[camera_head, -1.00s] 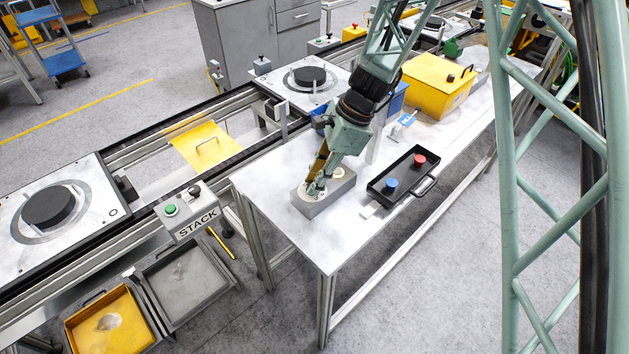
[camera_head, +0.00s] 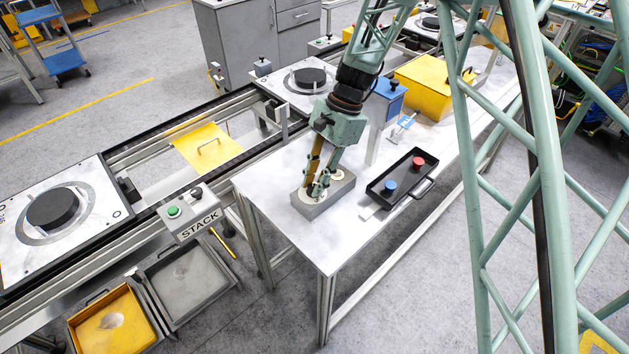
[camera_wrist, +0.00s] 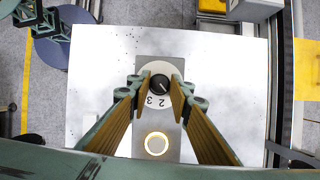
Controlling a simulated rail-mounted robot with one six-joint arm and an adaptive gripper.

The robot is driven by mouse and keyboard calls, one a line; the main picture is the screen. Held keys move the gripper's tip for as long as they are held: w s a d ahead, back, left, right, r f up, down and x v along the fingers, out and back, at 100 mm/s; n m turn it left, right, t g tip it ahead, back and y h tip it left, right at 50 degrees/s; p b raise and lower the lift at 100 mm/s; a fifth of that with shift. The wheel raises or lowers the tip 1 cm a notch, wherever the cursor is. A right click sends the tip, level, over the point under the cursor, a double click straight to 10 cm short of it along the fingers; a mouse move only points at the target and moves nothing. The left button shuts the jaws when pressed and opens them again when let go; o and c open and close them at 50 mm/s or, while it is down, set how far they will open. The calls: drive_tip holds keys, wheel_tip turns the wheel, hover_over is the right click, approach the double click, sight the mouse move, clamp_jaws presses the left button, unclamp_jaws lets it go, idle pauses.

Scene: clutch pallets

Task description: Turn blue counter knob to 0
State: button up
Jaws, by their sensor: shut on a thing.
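A grey counter box (camera_head: 328,203) stands on the white table near its front left. In the wrist view its panel (camera_wrist: 158,65) carries a round white dial (camera_wrist: 158,104) with a dark knob (camera_wrist: 160,84) in the middle. The digits 2 and 3 show below the knob; other digits are not visible. A small white mark on the knob seems to point to the lower right, but is hard to read. My gripper (camera_wrist: 160,87) is shut on the knob, one finger on each side; it also shows in the head view (camera_head: 317,190).
A lit ring button (camera_wrist: 156,143) sits on the same box. Right of the box, a black tray (camera_head: 381,201) holds a blue piece (camera_head: 390,188) and a red piece (camera_head: 418,163). A blue box (camera_head: 388,90) and a yellow box (camera_head: 425,97) stand behind.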

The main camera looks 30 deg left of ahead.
drive_tip(key=n+h, duration=0.1)
drive_tip(key=n, duration=0.1)
drive_tip(key=n+h, duration=0.1)
drive_tip(key=n, duration=0.2)
drive_tip(key=shift+a+n+p, duration=0.2)
drive_tip(key=shift+n+p, duration=0.1)
drive_tip(key=shift+p, duration=0.1)
drive_tip(key=shift+n+t+h, duration=0.3)
drive_tip(key=shift+n+h, duration=0.7)
drive_tip(key=shift+n, duration=1.2)
drive_tip(key=o, duration=0.8)
drive_tip(key=shift+a+r, duration=0.1)
drive_tip(key=shift+r, duration=0.05)
drive_tip(key=v, duration=1.1)
drive_tip(key=shift+r, duration=0.35)
drive_tip(key=shift+w, duration=0.1)
